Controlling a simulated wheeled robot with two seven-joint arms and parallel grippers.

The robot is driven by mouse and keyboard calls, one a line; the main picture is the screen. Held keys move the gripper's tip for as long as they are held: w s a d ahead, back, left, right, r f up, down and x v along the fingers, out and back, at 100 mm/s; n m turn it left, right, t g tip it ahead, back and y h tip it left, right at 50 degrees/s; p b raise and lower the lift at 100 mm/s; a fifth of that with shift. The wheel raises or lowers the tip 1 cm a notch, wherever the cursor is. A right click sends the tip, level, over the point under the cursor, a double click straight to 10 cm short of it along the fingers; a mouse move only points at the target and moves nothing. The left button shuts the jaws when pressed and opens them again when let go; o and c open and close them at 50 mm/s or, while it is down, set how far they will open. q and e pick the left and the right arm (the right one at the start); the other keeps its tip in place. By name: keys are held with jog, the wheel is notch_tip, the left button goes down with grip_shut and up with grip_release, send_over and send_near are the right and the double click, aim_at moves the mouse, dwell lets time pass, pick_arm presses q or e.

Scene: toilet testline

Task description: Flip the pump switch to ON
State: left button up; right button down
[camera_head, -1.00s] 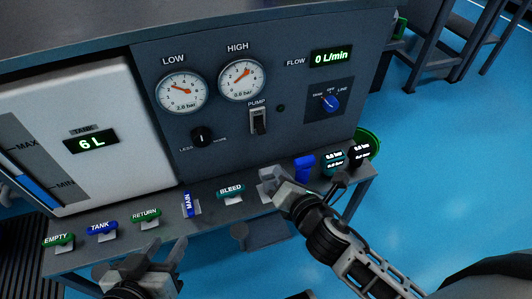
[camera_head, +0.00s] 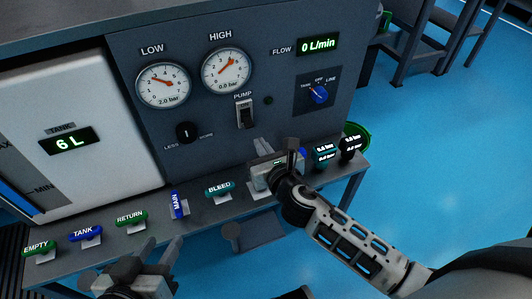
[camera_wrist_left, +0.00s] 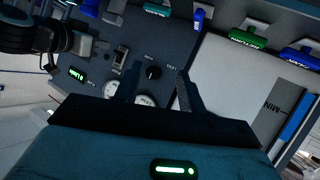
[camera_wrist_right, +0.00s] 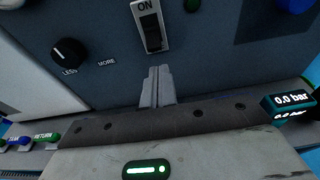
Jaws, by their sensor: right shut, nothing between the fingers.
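The pump switch (camera_head: 245,113) is a rocker in a light plate under the PUMP label on the grey panel. The right wrist view shows the switch (camera_wrist_right: 152,30) with ON printed at its top; I cannot tell which way the rocker is set. My right gripper (camera_head: 262,146) is shut and empty, just below the switch. In the right wrist view its closed fingertips (camera_wrist_right: 158,72) point at the panel under the switch, with a visible gap in the picture. My left gripper (camera_head: 158,246) is open and empty in front of the shelf, away from the switch; its spread fingers (camera_wrist_left: 158,76) show in the left wrist view.
A black LESS/MORE knob (camera_head: 187,132) is left of the switch and a blue selector (camera_head: 319,94) right of it. Two gauges (camera_head: 226,71) sit above. A shelf with labelled valve handles (camera_head: 220,188) runs below. Small pressure displays (camera_head: 325,155) stand at its right end.

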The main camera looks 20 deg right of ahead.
aim_at(248, 123)
pick_arm(q)
jog(key=shift+d+r+t+h+b, duration=0.25)
jog(key=shift+r+t+h+b, duration=0.05)
jog(key=shift+r+b, duration=0.35)
pick_arm(e)
jog(key=w, duration=0.2)
jog(key=w+f, duration=0.1)
jog(key=w, duration=0.2)
jog(key=shift+w+a, duration=0.1)
jog(key=shift+w, duration=0.05)
pick_arm(q)
jog(key=shift+s+a+p, duration=0.1)
jog(key=shift+s+p, duration=0.05)
jog(key=shift+p, duration=0.2)
pick_arm(e)
jog(key=shift+r, duration=0.1)
